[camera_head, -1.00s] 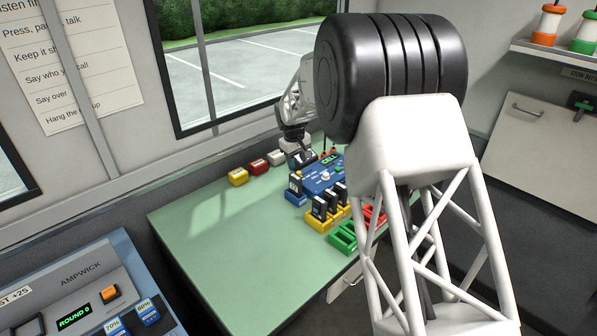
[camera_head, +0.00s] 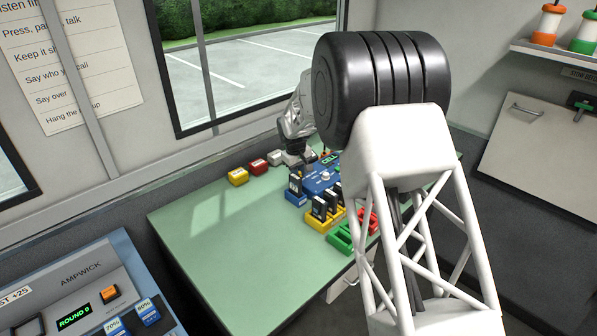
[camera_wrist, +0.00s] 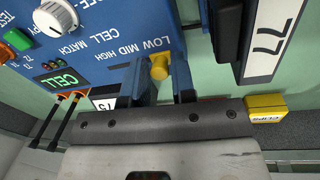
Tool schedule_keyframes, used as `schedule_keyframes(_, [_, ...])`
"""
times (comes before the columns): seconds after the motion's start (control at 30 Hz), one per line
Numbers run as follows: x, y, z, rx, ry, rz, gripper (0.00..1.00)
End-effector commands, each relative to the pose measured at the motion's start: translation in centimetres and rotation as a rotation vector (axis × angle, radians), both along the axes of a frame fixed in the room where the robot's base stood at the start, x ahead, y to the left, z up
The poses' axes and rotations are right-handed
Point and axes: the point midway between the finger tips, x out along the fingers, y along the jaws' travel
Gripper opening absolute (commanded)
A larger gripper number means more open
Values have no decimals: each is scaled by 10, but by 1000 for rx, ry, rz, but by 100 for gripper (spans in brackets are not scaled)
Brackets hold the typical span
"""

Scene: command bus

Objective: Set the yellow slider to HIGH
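The yellow slider (camera_wrist: 160,67) is a small knob at the edge of the blue panel (camera_wrist: 110,25), below the LOW label in the wrist view. The MID and HIGH labels lie to the left of LOW. My gripper (camera_wrist: 163,66) has its two dark blue fingers apart, one on each side of the slider. I cannot tell whether they touch it. In the head view the blue panel (camera_head: 318,184) sits on the green desk; my arm partly covers it and hides the slider.
A white dial (camera_wrist: 55,17) and a lit CELL display (camera_wrist: 58,80) are on the panel. A yellow CLIPS box (camera_wrist: 266,107) is nearby. The green desk (camera_head: 215,255) is clear at the front left.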

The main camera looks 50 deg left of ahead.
Motion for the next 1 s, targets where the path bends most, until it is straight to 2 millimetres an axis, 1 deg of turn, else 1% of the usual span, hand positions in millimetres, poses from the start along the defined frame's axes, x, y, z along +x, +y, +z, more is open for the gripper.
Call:
schedule_keyframes(0.03, [0,0,0,0,0,0,16])
schedule_keyframes(0.13, [0,0,0,0,0,0,1])
schedule_keyframes(0.17, [0,0,0,0,0,0,0])
schedule_keyframes(0.37, [0,0,0,0,0,0,0])
schedule_keyframes(0.47, [6,0,0,1,0,-1,0])
schedule_keyframes(0.57, [19,0,-1,0,0,-2,0])
schedule_keyframes(0.7, [44,0,0,0,0,-2,0])
schedule_keyframes(0.8, [58,0,-1,0,0,-1,0])
schedule_keyframes(0.9, [64,0,-1,0,0,1,0])
schedule_keyframes(1.0, [64,1,0,0,0,1,0])
